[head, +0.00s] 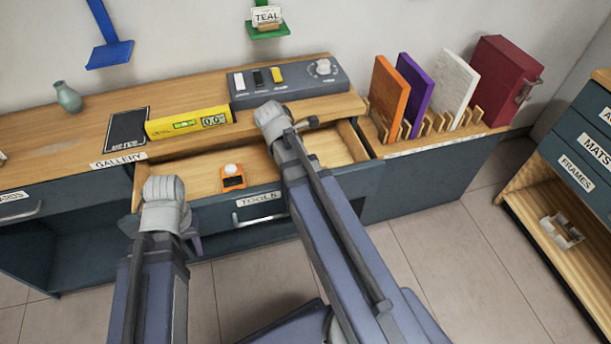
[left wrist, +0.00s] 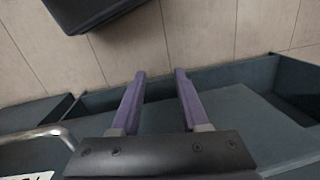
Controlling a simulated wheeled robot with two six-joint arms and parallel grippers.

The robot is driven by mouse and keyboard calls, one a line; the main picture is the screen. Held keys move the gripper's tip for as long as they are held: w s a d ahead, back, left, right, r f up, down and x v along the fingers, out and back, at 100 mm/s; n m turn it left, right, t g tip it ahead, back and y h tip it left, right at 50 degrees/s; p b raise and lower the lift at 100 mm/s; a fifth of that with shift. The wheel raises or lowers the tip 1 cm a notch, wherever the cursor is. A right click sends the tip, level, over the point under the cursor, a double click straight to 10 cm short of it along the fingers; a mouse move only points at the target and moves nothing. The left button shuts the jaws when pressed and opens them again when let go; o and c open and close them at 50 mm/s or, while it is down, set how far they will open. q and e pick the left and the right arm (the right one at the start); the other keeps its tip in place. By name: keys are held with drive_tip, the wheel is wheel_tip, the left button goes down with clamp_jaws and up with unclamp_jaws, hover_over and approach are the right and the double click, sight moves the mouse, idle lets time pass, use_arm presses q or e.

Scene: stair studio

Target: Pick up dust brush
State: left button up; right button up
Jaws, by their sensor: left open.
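I cannot make out a dust brush for certain in either view. The open drawer labelled TOOLS (head: 259,199) holds a small orange object (head: 232,182) with a round white top. My left gripper (head: 196,243) is mostly hidden behind its own wrist, just in front of the drawer's left end. In the left wrist view its two purple fingers (left wrist: 159,75) are apart with nothing between them, above the floor and an open cabinet bay. My right arm reaches over the right part of the drawer and hides some of it; its fingers do not show.
The counter (head: 70,130) carries a yellow level (head: 189,122), a grey control panel (head: 290,83) and a green vase (head: 68,97). Upright coloured boards (head: 388,92) and a dark red case (head: 503,80) stand at right. A drawer unit (head: 575,165) stands far right. The floor (head: 440,240) between is clear.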

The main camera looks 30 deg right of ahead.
drive_tip(key=shift+f, duration=0.25)
idle(0.5)
clamp_jaws()
idle(0.9)
